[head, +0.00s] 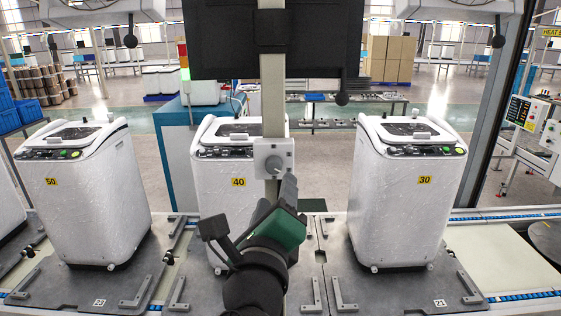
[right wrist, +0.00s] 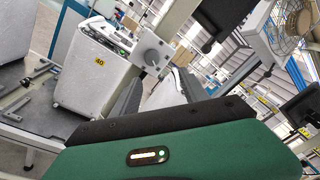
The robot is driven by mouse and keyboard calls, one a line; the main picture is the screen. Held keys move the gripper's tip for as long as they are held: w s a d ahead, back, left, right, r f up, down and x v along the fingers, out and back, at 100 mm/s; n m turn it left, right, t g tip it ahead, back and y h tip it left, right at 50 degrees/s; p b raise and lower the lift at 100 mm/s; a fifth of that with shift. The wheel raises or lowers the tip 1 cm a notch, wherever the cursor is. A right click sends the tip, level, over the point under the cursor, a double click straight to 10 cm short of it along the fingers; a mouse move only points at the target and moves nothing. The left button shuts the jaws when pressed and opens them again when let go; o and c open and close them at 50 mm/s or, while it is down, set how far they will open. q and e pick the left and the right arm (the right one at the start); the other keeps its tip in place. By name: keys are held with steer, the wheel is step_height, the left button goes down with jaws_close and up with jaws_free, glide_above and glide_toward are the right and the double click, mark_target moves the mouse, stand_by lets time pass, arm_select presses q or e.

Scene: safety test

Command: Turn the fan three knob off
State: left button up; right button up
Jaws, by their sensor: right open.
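A light grey control box (head: 287,150) is fixed to the upright post in the middle of the head view. A round grey knob (head: 273,164) is on its front. The box's knob also shows in the right wrist view (right wrist: 152,57), left of centre. I cannot read any mark on it. My right gripper (head: 277,200), with a green body, is just below and in front of the knob, fingers pointing up towards it. Its fingers are apart and empty, and the knob lies beyond the fingertips. My left gripper is not in view.
White wrapped washing machines stand left (head: 95,205), behind the post (head: 222,195) and right (head: 400,205) on grey pallets. A black monitor back (head: 220,40) hangs on the post (head: 273,100) above the box. A caged fan (right wrist: 292,25) shows at upper right in the wrist view.

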mark_target(278, 169)
steer(key=w, duration=0.3)
steer(key=w+a+p, duration=0.1)
steer(key=w, duration=0.2)
steer(key=w+a+p, duration=0.1)
steer(key=w, duration=0.3)
steer(key=shift+a+f, duration=0.1)
steer(key=shift+f, duration=0.2)
steer(key=shift+w+a+p, duration=0.15)
steer(key=shift+w+p, duration=0.1)
steer(key=shift+p, duration=0.05)
steer(key=shift+s+d+r, duration=0.15)
steer(key=shift+s+d, duration=0.05)
steer(key=shift+d, duration=1.05)
steer(key=shift+c, duration=0.3)
steer(key=shift+w+d, duration=0.1)
steer(key=shift+w, duration=0.05)
steer(key=shift+c, duration=1.2)
steer(key=shift+w, duration=0.1)
steer(key=shift+c, duration=1.1)
steer(key=shift+a, duration=0.55)
jaws_close()
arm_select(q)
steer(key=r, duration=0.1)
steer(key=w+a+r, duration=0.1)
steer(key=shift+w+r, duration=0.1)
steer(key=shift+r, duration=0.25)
arm_select(e)
steer(key=shift+d, duration=0.1)
